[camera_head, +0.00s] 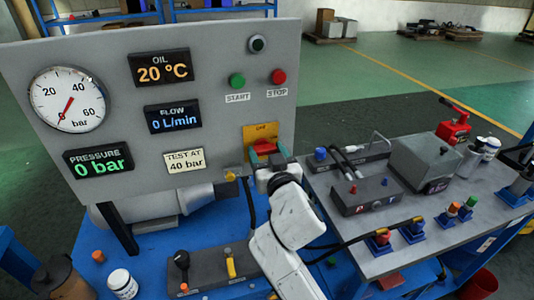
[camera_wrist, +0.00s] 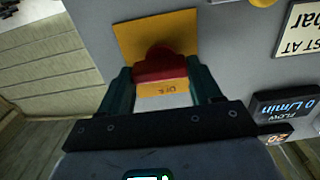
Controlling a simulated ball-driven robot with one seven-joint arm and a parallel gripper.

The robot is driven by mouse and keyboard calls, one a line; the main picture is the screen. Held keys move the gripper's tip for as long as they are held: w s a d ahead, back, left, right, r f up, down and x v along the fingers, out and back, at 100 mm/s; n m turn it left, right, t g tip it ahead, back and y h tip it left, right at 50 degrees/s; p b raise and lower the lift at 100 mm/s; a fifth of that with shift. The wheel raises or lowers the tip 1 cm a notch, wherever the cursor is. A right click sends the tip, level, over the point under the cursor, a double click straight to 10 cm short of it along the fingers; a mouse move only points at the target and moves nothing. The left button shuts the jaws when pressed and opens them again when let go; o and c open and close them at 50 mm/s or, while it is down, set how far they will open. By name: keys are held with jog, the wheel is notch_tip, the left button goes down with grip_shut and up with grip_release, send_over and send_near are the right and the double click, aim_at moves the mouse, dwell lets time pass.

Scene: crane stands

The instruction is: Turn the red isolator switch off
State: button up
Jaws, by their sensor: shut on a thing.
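The red isolator switch (camera_head: 265,147) sits on a yellow plate (camera_head: 250,134) low on the right side of the grey panel. The plate is marked OFF along its top edge. In the wrist view, which is upside down, the red switch handle (camera_wrist: 160,64) lies between the two dark green fingers of my gripper (camera_wrist: 160,72). My gripper (camera_head: 268,157) is shut on the handle's two ends. The handle's bar looks roughly level across the plate (camera_wrist: 135,35). The OFF mark shows in the wrist view past the handle, and part of the plate is hidden by my gripper.
A green START button (camera_head: 237,81) and a red STOP button (camera_head: 278,76) are above the switch. Displays and a gauge (camera_head: 68,98) fill the panel's left. The gauge and pressure display (camera_head: 98,158) read about zero. A grey bench (camera_head: 400,235) with fittings is at right.

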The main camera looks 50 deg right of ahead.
jog(key=shift+n, duration=0.4)
jog(key=n+p, duration=0.1)
jog(key=n, duration=0.2)
jog(key=shift+a+r+n, duration=0.1)
jog(key=shift+a+n, duration=0.05)
jog(key=shift+n, duration=0.15)
jog(key=n+p, duration=0.1)
jog(key=n, duration=0.3)
jog(key=shift+w+a+n, duration=0.1)
jog(key=shift+n, duration=0.2)
jog(key=n+p, duration=0.2)
jog(key=n, duration=0.2)
jog(key=shift+n, duration=0.3)
jog(key=shift+f+n+p, duration=0.2)
jog(key=shift+n+p, duration=0.6)
jog(key=shift+n, duration=1.4)
jog(key=shift+a, duration=0.1)
jog(key=shift+w, duration=0.1)
jog(key=o, duration=1.1)
jog(key=shift+c, duration=0.2)
